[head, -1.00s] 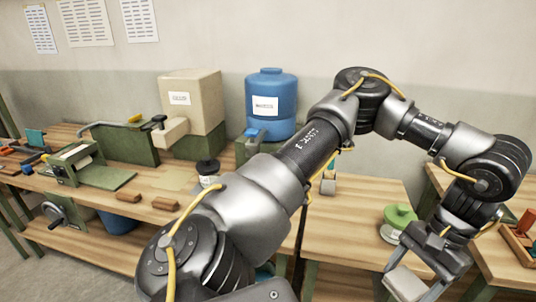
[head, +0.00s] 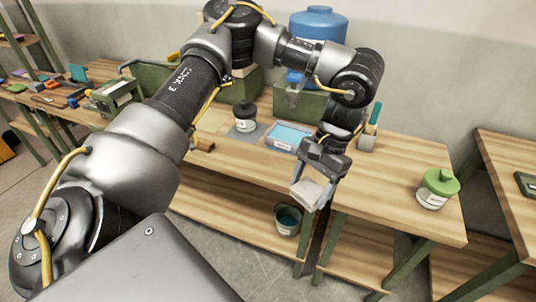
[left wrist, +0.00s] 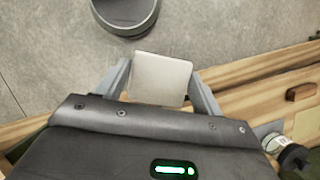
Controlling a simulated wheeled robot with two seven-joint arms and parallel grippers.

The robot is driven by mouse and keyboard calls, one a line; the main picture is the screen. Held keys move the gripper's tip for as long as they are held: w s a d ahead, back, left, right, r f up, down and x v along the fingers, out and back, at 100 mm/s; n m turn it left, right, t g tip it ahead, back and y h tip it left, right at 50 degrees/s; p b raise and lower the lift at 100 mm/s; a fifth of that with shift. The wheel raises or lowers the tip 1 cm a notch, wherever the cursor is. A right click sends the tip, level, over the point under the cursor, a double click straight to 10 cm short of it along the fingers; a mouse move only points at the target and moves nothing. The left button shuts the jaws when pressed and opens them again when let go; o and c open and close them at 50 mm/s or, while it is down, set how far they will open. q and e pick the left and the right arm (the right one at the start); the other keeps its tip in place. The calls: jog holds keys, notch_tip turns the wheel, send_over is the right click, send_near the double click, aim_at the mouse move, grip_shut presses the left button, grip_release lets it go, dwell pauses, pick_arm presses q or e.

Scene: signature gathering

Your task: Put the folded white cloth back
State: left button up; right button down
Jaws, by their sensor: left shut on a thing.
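The folded white cloth (head: 308,193) is a small pale square held in front of the table's front edge, in mid-air. My left gripper (head: 313,190) is shut on it, with fingers on both sides. In the left wrist view the cloth (left wrist: 161,79) sits flat between the two grey fingers (left wrist: 160,88), above the floor and the table edge. A blue shallow tray (head: 289,137) with a white label lies on the table behind the gripper. My right gripper is not in view.
A black-lidded jar (head: 245,122) stands on the table left of the blue tray. A dark bucket (head: 288,219) is below the tabletop. The tabletop between the gripper and the green-lidded jar is mostly clear.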

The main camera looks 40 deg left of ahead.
aim_at(309, 182)
pick_arm(q)
jog(key=m+y+p, duration=0.1)
jog(key=m, duration=0.2)
jog(key=w+a+f+m+t+y+p, duration=0.1)
jog(key=m, duration=0.2)
jog(key=f+m+y+p, duration=0.1)
jog(key=m, duration=0.2)
jog(key=shift+w+a+f+t+p, duration=0.15)
jog(key=shift+w+a+t+p, duration=0.15)
jog(key=shift+a+t+p, duration=0.1)
jog(key=a+m+p, duration=0.1)
jog(key=m, duration=0.1)
jog(key=f+m+t, duration=0.1)
jog(key=m, duration=0.1)
jog(key=w+a+m+t+y+p, duration=0.1)
jog(key=m, duration=0.2)
jog(key=shift+a+f+p, duration=0.3)
jog(key=shift+a+p, duration=0.05)
jog(key=a+m+t+h+p, duration=0.3)
jog(key=a+m+t+p, duration=0.2)
jog(key=a+m, duration=0.8)
jog(key=shift+w+m, duration=0.35)
jog(key=shift+m, duration=0.55)
